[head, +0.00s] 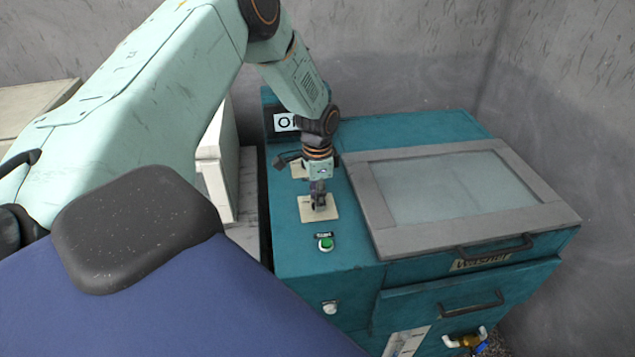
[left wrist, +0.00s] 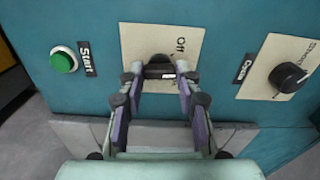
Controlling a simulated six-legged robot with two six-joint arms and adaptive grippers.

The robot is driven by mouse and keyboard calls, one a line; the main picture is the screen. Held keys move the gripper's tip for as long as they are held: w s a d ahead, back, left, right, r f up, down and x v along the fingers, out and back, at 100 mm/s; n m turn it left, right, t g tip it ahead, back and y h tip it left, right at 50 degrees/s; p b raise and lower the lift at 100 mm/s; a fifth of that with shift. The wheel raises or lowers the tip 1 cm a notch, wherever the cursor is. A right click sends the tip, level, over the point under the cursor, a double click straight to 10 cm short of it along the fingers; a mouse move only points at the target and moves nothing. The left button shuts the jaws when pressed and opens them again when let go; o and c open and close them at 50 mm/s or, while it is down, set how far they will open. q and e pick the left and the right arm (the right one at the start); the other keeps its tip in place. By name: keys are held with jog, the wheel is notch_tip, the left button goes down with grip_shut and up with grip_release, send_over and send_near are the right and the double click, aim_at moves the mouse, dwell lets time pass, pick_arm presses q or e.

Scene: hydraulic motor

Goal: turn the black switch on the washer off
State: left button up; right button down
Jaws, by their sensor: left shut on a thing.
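The washer (head: 300,255) is a teal machine with a grey-framed lid. My left gripper (head: 319,204) points down at the beige plate (head: 333,213) on its top panel. In the left wrist view, the black switch (left wrist: 158,70) sits on the beige plate (left wrist: 140,38), between the fingertips of my left gripper (left wrist: 160,82). The gripper is shut on the switch. The word "Off" is printed on the plate just beyond the switch, and a small white mark shows on the switch. The fingers hide part of the switch in the head view. My right gripper is not in view.
A green start button (head: 326,244) lies nearer on the panel, also in the left wrist view (left wrist: 63,61). A second black knob (left wrist: 288,77), labelled Cycle, sits on another beige plate. The lid (head: 450,190) is closed, with a handle in front. Grey walls stand behind.

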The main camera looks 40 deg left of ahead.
pick_arm(q)
jog(key=n+p, duration=0.2)
jog(key=n, duration=0.2)
jog(key=shift+n, duration=0.3)
jog(key=shift+n+p, duration=0.95)
jog(key=shift+n, duration=0.65)
jog(key=o, duration=1.2)
jog(key=shift+c, duration=0.2)
jog(key=shift+r, duration=0.1)
notch_tip(320, 180, up, 12)
